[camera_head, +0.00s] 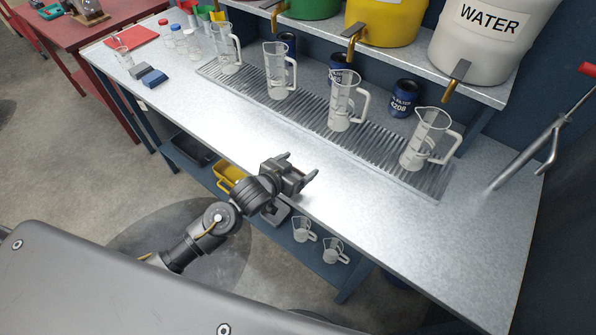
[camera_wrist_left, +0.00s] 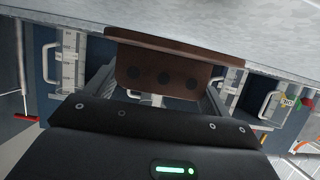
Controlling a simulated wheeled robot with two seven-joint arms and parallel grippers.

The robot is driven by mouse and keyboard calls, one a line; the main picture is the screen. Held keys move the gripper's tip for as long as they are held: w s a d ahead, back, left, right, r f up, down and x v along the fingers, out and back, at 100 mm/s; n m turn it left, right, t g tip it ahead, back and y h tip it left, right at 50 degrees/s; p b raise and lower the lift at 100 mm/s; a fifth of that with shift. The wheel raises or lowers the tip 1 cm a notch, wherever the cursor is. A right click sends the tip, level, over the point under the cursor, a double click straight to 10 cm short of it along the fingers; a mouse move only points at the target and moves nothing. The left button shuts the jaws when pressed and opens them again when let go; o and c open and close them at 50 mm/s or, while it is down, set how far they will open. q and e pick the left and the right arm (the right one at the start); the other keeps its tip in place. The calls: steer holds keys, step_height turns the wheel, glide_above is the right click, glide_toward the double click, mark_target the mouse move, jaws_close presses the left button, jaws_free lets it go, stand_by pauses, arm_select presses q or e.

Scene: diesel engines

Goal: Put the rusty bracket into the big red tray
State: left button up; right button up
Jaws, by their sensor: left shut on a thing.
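My left gripper (camera_head: 298,168) is over the front edge of the metal workbench, pointing toward the back. In the left wrist view its fingers (camera_wrist_left: 160,88) are shut on the rusty bracket (camera_wrist_left: 148,73), a brown plate with several dark holes and a bent upper edge. The bracket is not clearly visible in the head view, where the gripper hides it. A flat red item (camera_head: 124,36), perhaps the big red tray, lies at the far left end of the bench; I cannot tell for certain. My right gripper is not in view.
Several clear measuring jugs (camera_head: 345,103) stand on a ribbed drain mat (camera_head: 310,118) along the bench. Blue canisters (camera_head: 404,97) stand behind them. Blue blocks (camera_head: 154,78) lie at the left. The front strip of the bench is clear. A yellow bin (camera_head: 229,177) sits on the shelf below.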

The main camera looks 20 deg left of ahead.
mark_target(298, 172)
arm_select(q)
step_height(298, 172, down, 3)
steer(key=shift+w+d+r+p, duration=0.1)
steer(key=shift+w+d+p, duration=0.05)
steer(key=shift+p, duration=0.45)
steer(key=shift+f, duration=0.3)
steer(key=shift+f, duration=0.15)
steer(key=o, duration=1.1)
steer(key=b+v, duration=0.2)
steer(key=v, duration=1)
